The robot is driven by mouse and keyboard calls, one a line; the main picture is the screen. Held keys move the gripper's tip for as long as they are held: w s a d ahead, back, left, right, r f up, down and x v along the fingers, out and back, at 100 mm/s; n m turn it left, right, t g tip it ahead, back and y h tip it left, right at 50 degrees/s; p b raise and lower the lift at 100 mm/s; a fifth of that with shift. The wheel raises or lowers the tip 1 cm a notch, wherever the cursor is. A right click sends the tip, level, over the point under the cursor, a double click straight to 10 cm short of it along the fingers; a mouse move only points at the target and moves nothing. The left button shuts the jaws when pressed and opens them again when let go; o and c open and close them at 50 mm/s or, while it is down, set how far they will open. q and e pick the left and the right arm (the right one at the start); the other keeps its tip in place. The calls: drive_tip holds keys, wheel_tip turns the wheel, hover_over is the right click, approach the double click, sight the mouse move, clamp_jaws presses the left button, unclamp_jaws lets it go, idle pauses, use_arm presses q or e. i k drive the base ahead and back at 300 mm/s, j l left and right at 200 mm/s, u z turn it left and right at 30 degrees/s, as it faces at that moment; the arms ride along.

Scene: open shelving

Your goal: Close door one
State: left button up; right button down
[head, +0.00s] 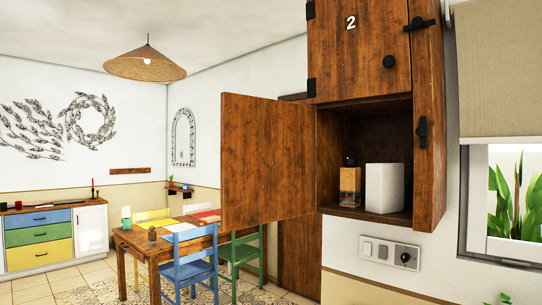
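The wooden wall cabinet (430,190) hangs at the right in the head view. Its lower door (267,160) stands wide open, swung out to the left; no number shows on the side of it that I see. The upper door (345,48) carries a white "2" and a dark round knob, and it is shut. The lower compartment (345,125) is open to view and holds a bottle and a white box. Neither of my grippers is in view.
A bottle with a dark cap (350,184) and a white box (384,188) stand inside the lower compartment. A wooden dining table (140,243) with coloured chairs stands behind and left of the open door. A window (510,200) is at the right.

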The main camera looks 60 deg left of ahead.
sight(266, 143)
drive_tip(key=j+z, duration=0.1)
drive_tip(key=j, duration=1.2)
drive_tip(key=j+z, duration=0.15)
drive_tip(key=j, duration=0.5)
drive_tip(key=k+j+z, duration=0.1)
drive_tip(key=j, duration=0.5)
drive_tip(key=k+j, duration=0.1)
drive_tip(key=j, duration=0.55)
drive_tip(key=k+j+z, duration=0.15)
drive_tip(key=j, duration=0.5)
drive_tip(key=i, duration=0.05)
